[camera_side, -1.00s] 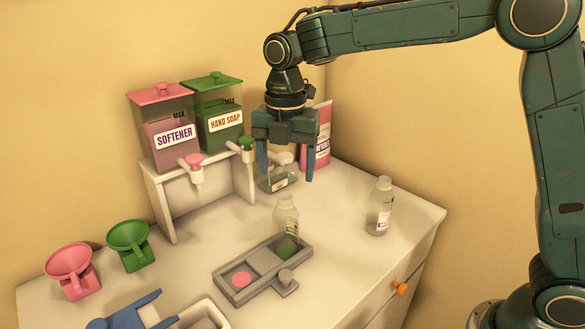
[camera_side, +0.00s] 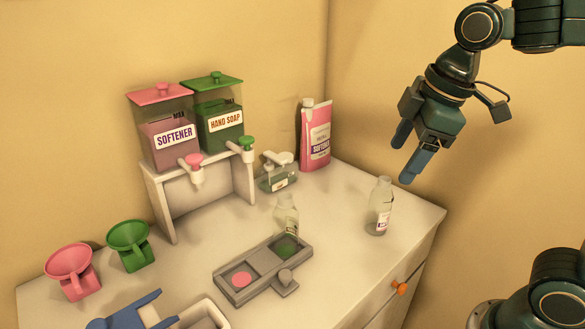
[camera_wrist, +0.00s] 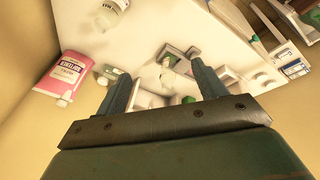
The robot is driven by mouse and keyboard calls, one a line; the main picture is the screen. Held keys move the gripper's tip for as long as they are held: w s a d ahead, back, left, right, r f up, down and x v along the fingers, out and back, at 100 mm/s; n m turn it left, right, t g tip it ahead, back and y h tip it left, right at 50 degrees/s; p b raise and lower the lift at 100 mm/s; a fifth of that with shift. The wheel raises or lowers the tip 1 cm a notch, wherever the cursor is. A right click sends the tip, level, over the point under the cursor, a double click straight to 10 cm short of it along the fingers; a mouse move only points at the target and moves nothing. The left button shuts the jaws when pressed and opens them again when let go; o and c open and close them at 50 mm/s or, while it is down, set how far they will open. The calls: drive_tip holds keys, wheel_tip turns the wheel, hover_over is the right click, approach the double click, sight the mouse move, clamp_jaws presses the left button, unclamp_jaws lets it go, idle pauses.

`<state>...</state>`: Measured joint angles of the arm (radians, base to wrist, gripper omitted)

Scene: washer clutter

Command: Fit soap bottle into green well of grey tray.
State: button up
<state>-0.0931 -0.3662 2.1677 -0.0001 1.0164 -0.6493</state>
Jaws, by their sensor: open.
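A clear bottle with a pale label (camera_side: 286,213), seemingly the soap bottle, stands just behind the grey tray (camera_side: 228,284), close to its green well (camera_side: 287,248). The green disc of that well shows bare. Whether the bottle's base touches the tray, I cannot tell. It also shows between my fingers in the wrist view (camera_wrist: 167,76), well away from them. A second clear bottle with a purple-marked label (camera_side: 379,207) stands upright at the right. My gripper (camera_side: 402,160) is open and empty, raised high above the table's right side and tilted.
Softener (camera_side: 172,142) and hand soap (camera_side: 222,128) dispensers stand on a white rack at the back. A pump container (camera_side: 278,178) and pink pouch (camera_side: 315,140) are right of it. Pink (camera_side: 70,268) and green (camera_side: 129,243) funnels stand left.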

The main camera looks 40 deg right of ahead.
drive_tip(key=s+d+f+m+t, duration=0.1)
drive_tip(key=s+m, duration=0.3)
drive_tip(key=s+d+f+m, duration=0.1)
drive_tip(key=s+f+m, duration=0.1)
drive_tip(key=s+m, duration=0.2)
drive_tip(key=shift+s+d+f+m+t, duration=0.3)
drive_tip(key=shift+s+t, duration=0.1)
drive_tip(key=shift+s, duration=0.2)
